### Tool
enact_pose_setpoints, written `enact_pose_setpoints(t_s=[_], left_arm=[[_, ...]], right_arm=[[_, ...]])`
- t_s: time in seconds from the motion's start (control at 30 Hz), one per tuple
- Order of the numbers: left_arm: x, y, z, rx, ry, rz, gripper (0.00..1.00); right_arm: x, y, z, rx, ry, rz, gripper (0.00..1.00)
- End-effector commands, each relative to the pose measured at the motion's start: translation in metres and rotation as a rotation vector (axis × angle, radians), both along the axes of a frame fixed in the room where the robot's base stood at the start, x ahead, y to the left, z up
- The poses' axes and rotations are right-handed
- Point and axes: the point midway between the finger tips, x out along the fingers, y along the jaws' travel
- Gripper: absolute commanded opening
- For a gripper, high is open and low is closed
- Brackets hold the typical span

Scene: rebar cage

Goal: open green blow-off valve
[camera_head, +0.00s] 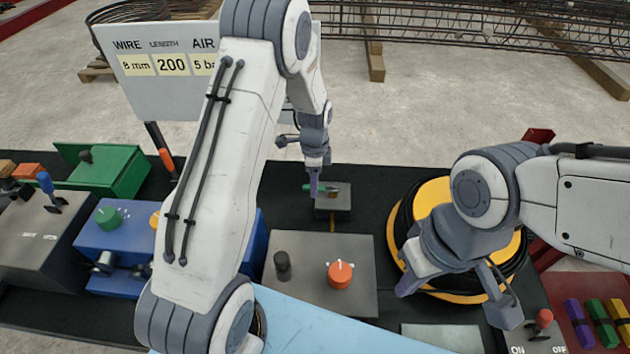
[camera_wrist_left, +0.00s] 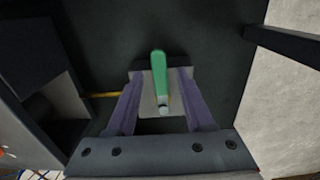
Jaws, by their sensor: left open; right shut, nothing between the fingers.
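The green blow-off valve handle (camera_head: 308,187) sits on a small grey block (camera_head: 340,205) at the back of the dark bench. In the left wrist view the green handle (camera_wrist_left: 159,68) points away from the camera, with a pale round end near it. My left gripper (camera_head: 314,190) is over the valve. In the wrist view its purple fingers (camera_wrist_left: 160,85) are open, one on each side of the handle, with gaps showing. Whether the tips touch it cannot be told. My right gripper (camera_head: 407,284) is shut and empty above the black-and-yellow coil.
A grey box with an orange knob (camera_head: 340,274) stands in front of the valve. A white sign (camera_head: 165,75) stands behind my left arm. Blue (camera_head: 110,240) and green boxes (camera_head: 100,170) are at left, the coil (camera_head: 430,200) at right. An on/off switch (camera_head: 543,320) is front right.

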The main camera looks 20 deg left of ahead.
Motion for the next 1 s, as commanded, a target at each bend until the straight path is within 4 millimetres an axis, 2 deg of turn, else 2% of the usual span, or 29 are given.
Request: enact_pose_setpoints(t_s=[0.03, 0.1, 0.17, 1.0], left_arm=[[0.0000, 0.0001, 0.0001, 0.000, 0.000, 0.000, 0.49], [0.0000, 0.0001, 0.0002, 0.000, 0.000, 0.000, 0.22], [0.0000, 0.0001, 0.0003, 0.000, 0.000, 0.000, 0.00], [0.0001, -0.0002, 0.0008, 0.000, 0.000, 0.000, 0.00]], right_arm=[[0.0000, 0.0000, -0.0001, 0.000, 0.000, 0.000, 0.00], [0.0000, 0.0000, -0.0001, 0.000, 0.000, 0.000, 0.00], [0.0000, 0.0000, -0.0001, 0.000, 0.000, 0.000, 0.00], [0.0000, 0.0000, 0.0000, 0.000, 0.000, 0.000, 0.00]])
